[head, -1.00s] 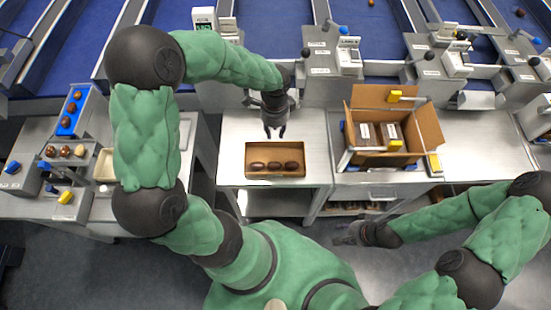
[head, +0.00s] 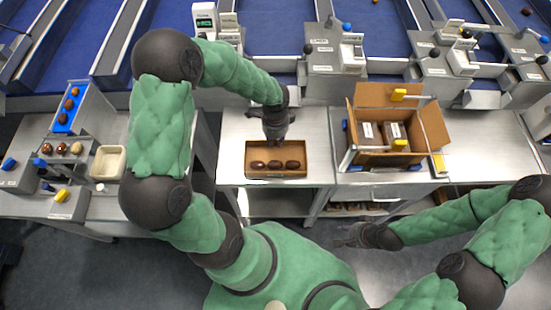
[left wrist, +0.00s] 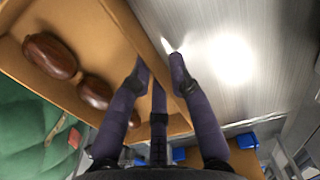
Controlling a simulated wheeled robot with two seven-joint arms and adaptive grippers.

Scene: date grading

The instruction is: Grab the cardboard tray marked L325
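A shallow brown cardboard tray (head: 296,149) with three dark dates in a row lies on the steel table in the head view; I can read no marking on it. My left gripper (head: 274,142) is at the tray's far wall, left of its middle. In the left wrist view my left gripper's fingers (left wrist: 158,68) stand on both sides of the tray wall (left wrist: 124,18), some inside and one outside, with a gap still showing. My right gripper (head: 340,235) hangs empty over the floor in front of the tables, fingers apart.
An open cardboard box (head: 428,125) with packs inside stands on the table to the right. On the left bench are a pale empty tray (head: 108,162) and a blue rack (head: 69,118) with dates. Blue conveyor lanes run behind. The table around the tray is clear.

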